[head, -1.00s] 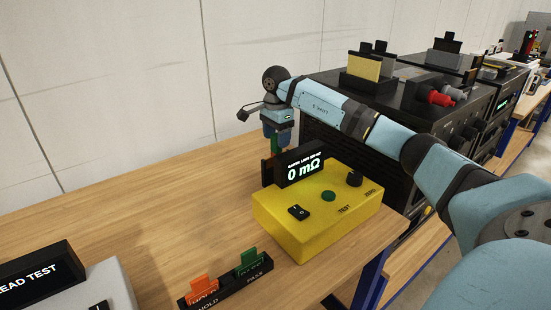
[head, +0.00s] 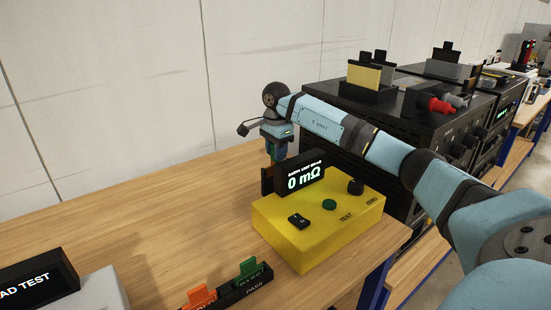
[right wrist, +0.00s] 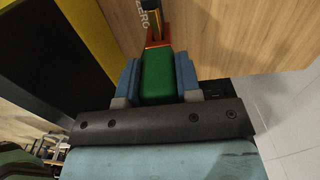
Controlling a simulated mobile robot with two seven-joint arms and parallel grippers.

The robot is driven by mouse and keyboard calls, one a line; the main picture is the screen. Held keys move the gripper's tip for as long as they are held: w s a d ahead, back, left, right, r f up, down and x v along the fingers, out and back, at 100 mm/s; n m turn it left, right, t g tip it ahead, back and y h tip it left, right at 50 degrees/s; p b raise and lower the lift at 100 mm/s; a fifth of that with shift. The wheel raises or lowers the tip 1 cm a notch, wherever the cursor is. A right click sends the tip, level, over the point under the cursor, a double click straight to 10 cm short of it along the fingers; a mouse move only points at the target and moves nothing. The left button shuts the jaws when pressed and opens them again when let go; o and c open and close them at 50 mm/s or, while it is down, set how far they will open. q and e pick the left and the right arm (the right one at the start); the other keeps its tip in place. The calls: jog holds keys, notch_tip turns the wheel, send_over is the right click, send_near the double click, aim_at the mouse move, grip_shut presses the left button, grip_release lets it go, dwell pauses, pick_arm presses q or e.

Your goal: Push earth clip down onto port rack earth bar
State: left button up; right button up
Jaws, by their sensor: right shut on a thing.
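My right gripper (head: 276,150) is behind the yellow tester, pointing down. In the right wrist view its blue fingers (right wrist: 158,80) are shut on the green body of the earth clip (right wrist: 158,72). The clip's orange-copper end reaches beyond the fingers, at a narrow upright part beside lettering that looks like "ZERO". I cannot tell whether the clip touches that part. In the head view the clip is mostly hidden by the gripper and the tester display. The port rack's earth bar cannot be made out. My left gripper is not in view.
The yellow tester (head: 320,215) has a display (head: 303,178) reading 0 mΩ. Black rack units (head: 400,135) stand to the right, behind my right arm. A tag holder (head: 245,289) with orange and green tags is in front.

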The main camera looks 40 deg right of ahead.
jog(key=shift+r+p, duration=1.55)
jog(key=shift+r, duration=0.5)
